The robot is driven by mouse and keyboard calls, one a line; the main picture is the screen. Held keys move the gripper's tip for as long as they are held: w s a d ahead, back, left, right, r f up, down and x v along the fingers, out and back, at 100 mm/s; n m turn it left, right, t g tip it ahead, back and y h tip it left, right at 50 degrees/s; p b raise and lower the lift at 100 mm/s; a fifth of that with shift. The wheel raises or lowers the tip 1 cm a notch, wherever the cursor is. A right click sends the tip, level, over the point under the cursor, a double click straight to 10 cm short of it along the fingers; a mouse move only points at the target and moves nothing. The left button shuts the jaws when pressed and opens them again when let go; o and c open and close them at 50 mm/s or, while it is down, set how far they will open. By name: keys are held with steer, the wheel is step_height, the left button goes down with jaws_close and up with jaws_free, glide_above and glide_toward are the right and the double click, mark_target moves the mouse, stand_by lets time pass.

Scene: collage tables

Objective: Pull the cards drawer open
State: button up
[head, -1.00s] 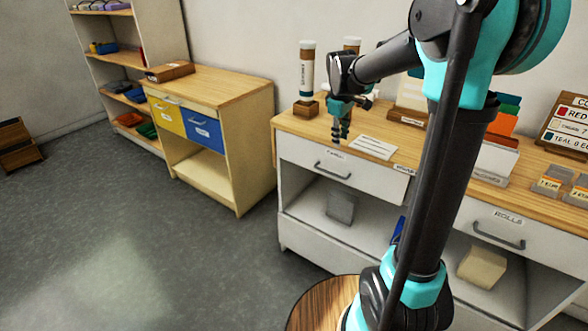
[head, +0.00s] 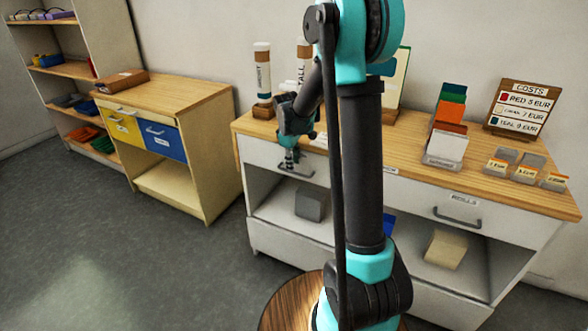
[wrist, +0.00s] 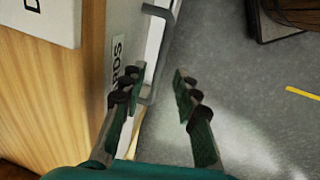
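The cards drawer (head: 262,155) is the shut white left drawer of the wood-topped cabinet, with a grey bar handle (head: 296,173). In the wrist view the drawer front (wrist: 122,30) carries a label ending in "RDS", and its handle (wrist: 155,60) runs up the picture. My gripper (head: 290,163) is at this handle, pointing down in front of the drawer. In the wrist view my gripper (wrist: 157,76) is open, fingers apart. The left finger is close to the drawer front and the handle shows between the fingers, nearer the left one. I cannot tell whether they touch. My arm hides the drawer's right part.
The rolls drawer (head: 458,205) is shut at the right. The worktop (head: 390,150) holds tubes, card stands and a costs board (head: 522,108). A grey box (head: 311,204) sits on the shelf below. A round wooden stool (head: 285,305) stands in front. The floor at left is clear.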

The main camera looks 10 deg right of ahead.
mark_target(294, 173)
steer(key=shift+w+d+f, duration=0.1)
steer(key=shift+w+f, duration=0.05)
steer(key=shift+f, duration=0.7)
steer(key=shift+w+d+f, duration=0.1)
steer(key=shift+f, duration=0.7)
steer(key=shift+c, duration=0.6)
jaws_close()
